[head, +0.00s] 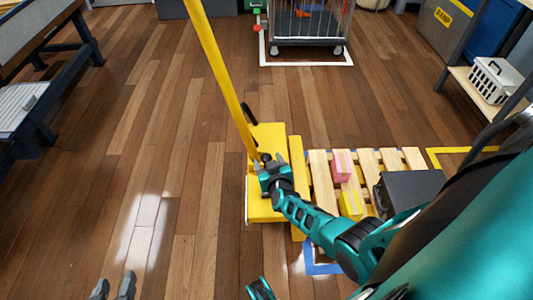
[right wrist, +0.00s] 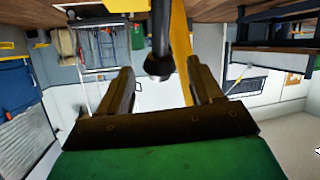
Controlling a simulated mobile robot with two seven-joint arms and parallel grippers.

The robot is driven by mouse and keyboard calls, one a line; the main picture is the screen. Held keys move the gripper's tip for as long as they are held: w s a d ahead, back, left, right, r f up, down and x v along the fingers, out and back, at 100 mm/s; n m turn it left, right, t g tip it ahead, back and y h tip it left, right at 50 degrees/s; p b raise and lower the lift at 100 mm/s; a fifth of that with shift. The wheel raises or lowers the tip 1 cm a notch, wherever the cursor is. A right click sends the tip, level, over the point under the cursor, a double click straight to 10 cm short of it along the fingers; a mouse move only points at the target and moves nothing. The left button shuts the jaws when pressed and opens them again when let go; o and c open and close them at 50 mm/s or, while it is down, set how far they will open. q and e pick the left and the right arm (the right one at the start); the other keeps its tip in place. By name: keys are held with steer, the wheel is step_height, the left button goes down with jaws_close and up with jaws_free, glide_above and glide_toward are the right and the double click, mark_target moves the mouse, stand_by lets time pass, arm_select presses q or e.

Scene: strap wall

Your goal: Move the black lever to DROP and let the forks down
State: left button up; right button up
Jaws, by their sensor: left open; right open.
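A yellow pallet jack (head: 266,140) stands mid-floor with its long yellow handle (head: 222,72) leaning up to the left. The black lever (right wrist: 158,62) with a rounded end shows in the right wrist view, between my open right fingers and in front of the yellow handle; no contact is visible. My right gripper (head: 270,165) is at the foot of the handle in the head view, where the lever's dark end partly shows. I cannot read any lever marking. My left gripper (head: 113,286) is open and empty at the bottom left, away from the jack.
The pallet carries a pink box (head: 341,165), a yellow box (head: 351,204) and a dark grey box (head: 410,190). A wire cage cart (head: 308,42) stands at the back. A bench (head: 40,85) stands at left. The floor left of the jack is clear.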

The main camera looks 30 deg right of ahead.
steer(key=p+v, duration=0.4)
steer(key=v, duration=0.5)
steer(key=shift+s+r, duration=0.1)
steer(key=shift+s, duration=0.05)
steer(key=shift+a, duration=0.1)
